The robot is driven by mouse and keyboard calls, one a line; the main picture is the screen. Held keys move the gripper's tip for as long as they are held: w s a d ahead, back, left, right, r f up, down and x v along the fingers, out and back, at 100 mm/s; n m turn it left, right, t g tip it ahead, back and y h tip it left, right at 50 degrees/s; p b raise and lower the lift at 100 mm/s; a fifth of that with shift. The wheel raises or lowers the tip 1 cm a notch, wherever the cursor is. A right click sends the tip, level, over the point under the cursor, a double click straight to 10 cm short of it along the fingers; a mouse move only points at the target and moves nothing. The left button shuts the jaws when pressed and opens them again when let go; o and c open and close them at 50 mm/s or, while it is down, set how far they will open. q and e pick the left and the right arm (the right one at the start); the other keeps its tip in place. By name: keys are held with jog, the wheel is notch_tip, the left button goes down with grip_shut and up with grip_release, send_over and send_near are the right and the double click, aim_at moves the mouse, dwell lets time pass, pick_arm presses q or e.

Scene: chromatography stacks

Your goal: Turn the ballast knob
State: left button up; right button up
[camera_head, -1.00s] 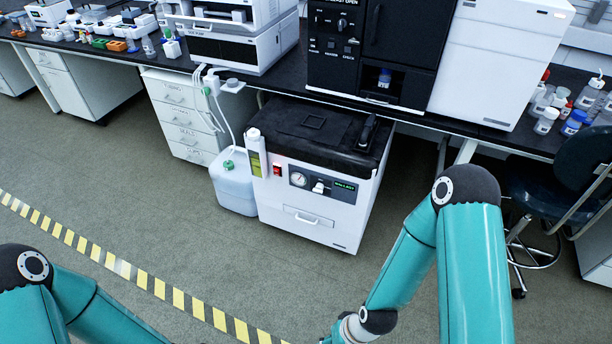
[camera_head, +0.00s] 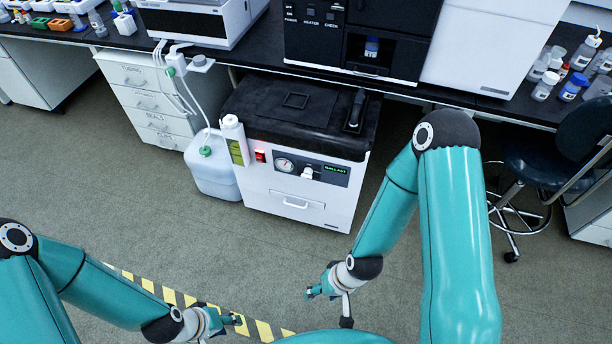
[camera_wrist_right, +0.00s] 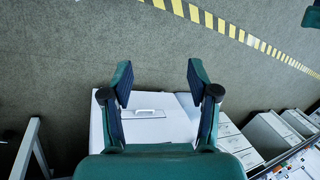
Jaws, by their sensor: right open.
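The ballast knob (camera_head: 308,173) is a small white knob on the dark front panel of a white pump cabinet (camera_head: 262,195). It sits between a round gauge (camera_head: 285,165) and the green BALLAST label (camera_head: 337,170). My right gripper (camera_head: 328,307) is open and empty, in front of and below the cabinet, well apart from the knob. In the right wrist view its spread fingers (camera_wrist_right: 160,82) frame part of the white cabinet front with its handle; the knob cannot be made out there. My left gripper (camera_head: 226,323) is low over the floor tape; its opening is unclear.
A red switch (camera_head: 260,156) is left of the gauge. A white jug (camera_head: 212,172) with tubing stands left of the cabinet. The bench edge (camera_head: 420,95) overhangs behind. A dark stool (camera_head: 545,150) stands at right. The floor before the cabinet is clear.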

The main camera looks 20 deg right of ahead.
jog(key=w+f+t+b, duration=0.1)
jog(key=w+f+b, duration=0.2)
jog(key=w, duration=0.1)
jog(key=w+f+t+h+b, duration=0.1)
jog(key=w+f+b, duration=0.2)
jog(key=w, duration=0.1)
jog(key=w+f+t+b, duration=0.2)
jog(key=w+f+b, duration=0.1)
jog(key=shift+w+d+f+h+b, duration=0.15)
jog(key=shift+w+d+h+b, duration=0.15)
jog(key=shift+w+h, duration=0.1)
jog(key=m+t+h+b, duration=0.5)
jog(key=t+h+b, duration=0.6)
jog(key=b, duration=1.7)
send_near(306, 178)
jog(key=shift+g+h, duration=0.4)
jog(key=shift+h, duration=0.2)
jog(key=b+x, duration=0.2)
jog(key=x, duration=0.3)
jog(key=b+x, duration=0.2)
jog(key=x, duration=0.3)
jog(key=shift+w+a+b, duration=0.2)
jog(key=shift+a+b, duration=0.1)
jog(key=shift+a, duration=0.05)
jog(key=shift+w+d, duration=0.3)
jog(key=shift+w, duration=0.1)
